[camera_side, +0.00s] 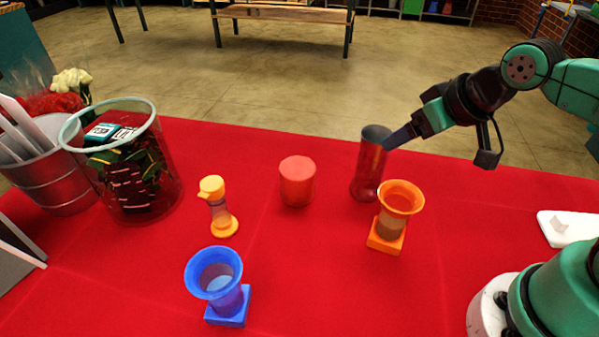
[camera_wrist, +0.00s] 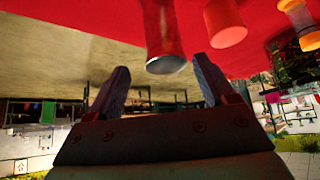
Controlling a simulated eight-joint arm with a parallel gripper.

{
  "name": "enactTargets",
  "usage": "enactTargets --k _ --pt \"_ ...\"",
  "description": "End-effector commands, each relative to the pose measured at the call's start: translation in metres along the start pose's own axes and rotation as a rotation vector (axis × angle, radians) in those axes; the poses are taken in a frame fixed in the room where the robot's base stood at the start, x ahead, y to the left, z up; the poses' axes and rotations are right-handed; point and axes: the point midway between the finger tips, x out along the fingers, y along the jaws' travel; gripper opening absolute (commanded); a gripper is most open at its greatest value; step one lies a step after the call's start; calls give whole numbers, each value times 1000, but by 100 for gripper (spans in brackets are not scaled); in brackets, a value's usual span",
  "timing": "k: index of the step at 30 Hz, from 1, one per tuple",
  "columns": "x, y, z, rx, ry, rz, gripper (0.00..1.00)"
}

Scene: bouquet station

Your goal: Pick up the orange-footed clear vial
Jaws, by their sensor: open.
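The orange-footed clear vial (camera_side: 219,212) stands upright on the red cloth, left of centre in the side view. It has a clear body, a round orange foot and an orange cap with a side spout. In the wrist view the vial (camera_wrist: 300,20) shows at the upper right, cut off by the edge. My gripper (camera_side: 392,140) is far to its right, by the top of a tall dark red cylinder (camera_side: 368,175). In the wrist view my gripper (camera_wrist: 160,85) is open, with nothing between its fingers. I cannot tell whether it touches the cylinder.
A short red cylinder (camera_side: 297,182) stands between the vial and the tall one. An orange funnel-topped holder (camera_side: 396,205) and a blue one (camera_side: 220,280) stand nearer the front. A clear bin (camera_side: 165,155) and a metal bucket (camera_side: 58,190) are at left. Bare cloth surrounds the vial.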

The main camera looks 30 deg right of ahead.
Motion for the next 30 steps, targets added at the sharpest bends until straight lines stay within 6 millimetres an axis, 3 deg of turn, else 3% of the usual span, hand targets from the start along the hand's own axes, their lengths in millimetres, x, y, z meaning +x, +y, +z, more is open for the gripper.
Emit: enactTargets --k 9,10,17,23,30 --pt "-40 0 -28 0 0 0 76" --pt "-36 -6 -31 58 -2 -29 76" --pt "-20 -50 -52 515 -65 -230 76" --pt "-5 -99 -73 1006 -236 -426 76" --pt "13 -177 -96 1749 -750 -611 76"
